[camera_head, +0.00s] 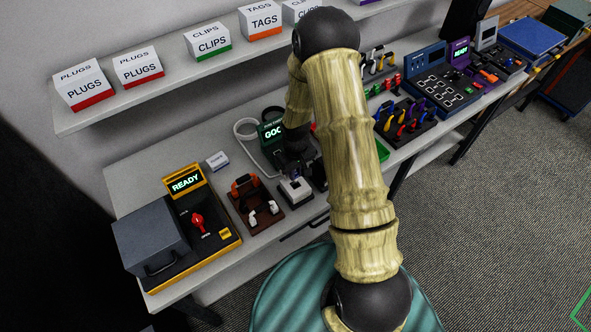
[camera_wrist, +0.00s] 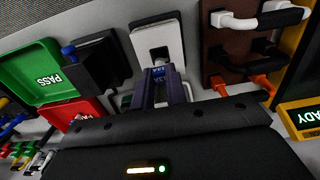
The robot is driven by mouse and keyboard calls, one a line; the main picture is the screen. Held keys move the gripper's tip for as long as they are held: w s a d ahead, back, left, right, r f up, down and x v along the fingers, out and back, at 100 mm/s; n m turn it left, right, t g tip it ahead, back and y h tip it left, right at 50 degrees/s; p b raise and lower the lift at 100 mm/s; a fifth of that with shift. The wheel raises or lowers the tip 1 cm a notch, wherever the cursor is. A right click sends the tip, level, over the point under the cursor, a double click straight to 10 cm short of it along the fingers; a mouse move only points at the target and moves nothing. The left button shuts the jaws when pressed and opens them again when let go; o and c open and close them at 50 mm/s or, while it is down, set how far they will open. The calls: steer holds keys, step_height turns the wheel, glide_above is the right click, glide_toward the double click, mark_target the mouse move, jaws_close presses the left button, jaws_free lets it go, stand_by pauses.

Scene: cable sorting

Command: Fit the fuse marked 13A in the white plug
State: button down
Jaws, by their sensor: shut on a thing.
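The white plug (camera_wrist: 146,38) lies on the bench in the upper middle of the wrist view, with a dark opening in its face. In the head view the white plug (camera_head: 296,190) sits just below my gripper (camera_head: 292,170). In the wrist view my gripper (camera_wrist: 160,88) points at the near end of the plug. It is shut on a small fuse (camera_wrist: 158,71) with a blue band and marking that looks like 13A. The fuse is at the plug's near edge. The fingers hide most of it, and I cannot tell whether it touches the plug.
A black holder (camera_wrist: 97,62) stands close left of the plug, with a green PASS tray (camera_wrist: 38,72) and red tray (camera_wrist: 62,112) beyond. A brown rack (camera_wrist: 222,45) stands right. A yellow-edged READY machine (camera_head: 186,184) is at the bench's left. A shelf (camera_head: 150,98) hangs above.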

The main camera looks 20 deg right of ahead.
steer(key=shift+f+b, duration=0.5)
steer(key=shift+f, duration=0.45)
steer(key=shift+f+b, duration=0.85)
stand_by(1.9)
steer(key=c, duration=0.8)
jaws_free()
steer(key=shift+o, duration=0.2)
steer(key=shift+r, duration=0.1)
steer(key=shift+r+p, duration=2.85)
steer(key=shift+r, duration=1.1)
